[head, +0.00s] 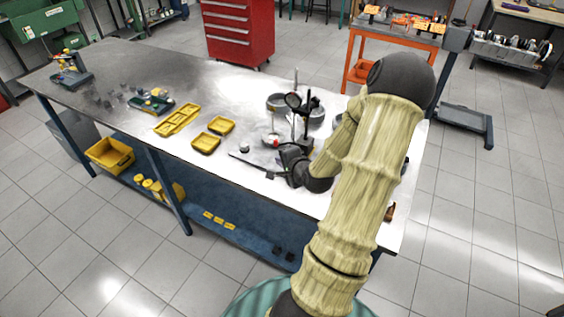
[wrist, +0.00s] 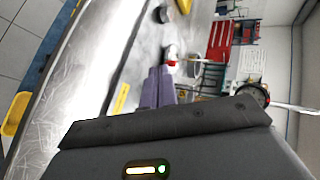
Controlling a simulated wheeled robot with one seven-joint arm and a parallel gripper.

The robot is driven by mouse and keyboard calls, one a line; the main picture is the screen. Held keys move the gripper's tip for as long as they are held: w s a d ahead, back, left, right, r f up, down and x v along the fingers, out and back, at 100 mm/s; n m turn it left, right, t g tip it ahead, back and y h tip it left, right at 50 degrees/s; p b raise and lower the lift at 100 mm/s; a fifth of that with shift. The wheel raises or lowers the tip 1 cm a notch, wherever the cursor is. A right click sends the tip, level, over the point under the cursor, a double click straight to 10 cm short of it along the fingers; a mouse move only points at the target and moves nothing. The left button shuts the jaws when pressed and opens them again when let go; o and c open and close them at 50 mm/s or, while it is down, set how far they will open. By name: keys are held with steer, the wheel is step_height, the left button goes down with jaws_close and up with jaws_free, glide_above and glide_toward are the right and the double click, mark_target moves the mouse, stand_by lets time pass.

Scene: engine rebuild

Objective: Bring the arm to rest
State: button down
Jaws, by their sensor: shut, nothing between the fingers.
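My arm (head: 362,160) reaches from the bottom of the head view over the right part of the metal workbench (head: 120,70) and bends back down to the left. My gripper (head: 278,172) is low over the bench near its front edge, shut and empty. In the wrist view its fingers (wrist: 158,88) lie side by side, pointing toward a small red and white part (wrist: 171,60). Whether the fingers touch anything on the bench is not clear.
A dark stand (head: 305,120) rises just behind my gripper, with round metal pans beside it. Yellow trays (head: 205,143) lie to the left. A red tool cabinet (head: 240,30) and an orange cart (head: 357,72) stand behind. The bench front between trays and edge is mostly clear.

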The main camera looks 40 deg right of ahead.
stand_by(0.3)
steer(key=a+n+g+y, duration=0.1)
steer(key=a+n+g, duration=0.2)
steer(key=a+n, duration=0.4)
steer(key=s+a+r+n+g, duration=0.3)
steer(key=s+a+r+n, duration=0.1)
steer(key=a, duration=0.6)
steer(key=s+a+r+n+g+y, duration=0.1)
steer(key=s+a+r+n+g, duration=0.2)
steer(key=s+a+n, duration=0.3)
steer(key=a+r+n, duration=0.1)
steer(key=a+n, duration=0.2)
steer(key=a, duration=0.2)
steer(key=shift+s, duration=0.2)
steer(key=shift+d, duration=0.1)
